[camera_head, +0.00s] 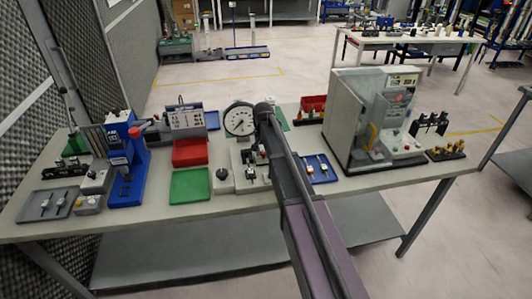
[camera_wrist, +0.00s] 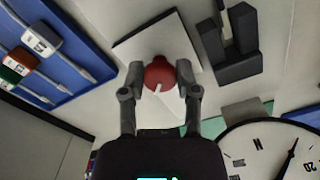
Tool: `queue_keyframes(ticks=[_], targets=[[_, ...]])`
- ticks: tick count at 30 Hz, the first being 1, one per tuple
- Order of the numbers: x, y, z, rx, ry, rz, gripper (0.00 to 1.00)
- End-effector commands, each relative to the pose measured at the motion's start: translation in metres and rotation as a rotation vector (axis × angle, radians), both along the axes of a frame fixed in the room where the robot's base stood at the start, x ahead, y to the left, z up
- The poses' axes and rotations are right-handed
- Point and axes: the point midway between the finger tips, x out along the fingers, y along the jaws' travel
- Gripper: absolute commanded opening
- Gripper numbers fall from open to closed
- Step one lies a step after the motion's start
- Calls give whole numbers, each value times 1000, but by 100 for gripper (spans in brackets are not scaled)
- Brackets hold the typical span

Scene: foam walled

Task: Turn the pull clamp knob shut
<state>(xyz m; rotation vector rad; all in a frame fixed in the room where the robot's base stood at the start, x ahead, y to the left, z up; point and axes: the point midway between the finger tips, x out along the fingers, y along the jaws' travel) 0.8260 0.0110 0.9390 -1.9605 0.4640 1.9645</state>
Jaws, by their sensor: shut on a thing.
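The pull clamp knob (camera_wrist: 158,73) is round and red with a white pointer mark. It sits on a white plate (camera_wrist: 190,42) in the wrist view. My gripper (camera_wrist: 160,80) has one finger on each side of the knob and is shut on it. The pointer mark slants toward the lower left of the wrist picture. In the head view my arm covers the gripper's end, and I cannot make out the knob there.
A dial gauge (camera_head: 239,119) stands close to my arm; its face (camera_wrist: 275,150) also shows in the wrist view. A dark block (camera_wrist: 230,50) and a blue tray (camera_wrist: 60,60) flank the knob. A large grey machine (camera_head: 350,118) stands to the right on the bench.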

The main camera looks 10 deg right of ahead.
Motion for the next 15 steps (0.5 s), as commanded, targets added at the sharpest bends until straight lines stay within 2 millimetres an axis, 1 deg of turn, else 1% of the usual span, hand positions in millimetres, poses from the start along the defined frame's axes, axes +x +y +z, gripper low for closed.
queue_keyframes(ticks=[1, 3, 4, 5, 6, 7, 15], targets=[[4, -1, 0, -1, -8, 0, 0], [4, -1, 0, -2, -8, 0, 0], [4, -1, 0, -2, -9, 0, 50], [4, -1, 0, -2, -9, 0, 59], [4, -1, 0, -2, -8, 0, 71], [4, -1, 0, -1, -7, 0, 76], [2, -1, 0, -1, -4, 1, 76]])
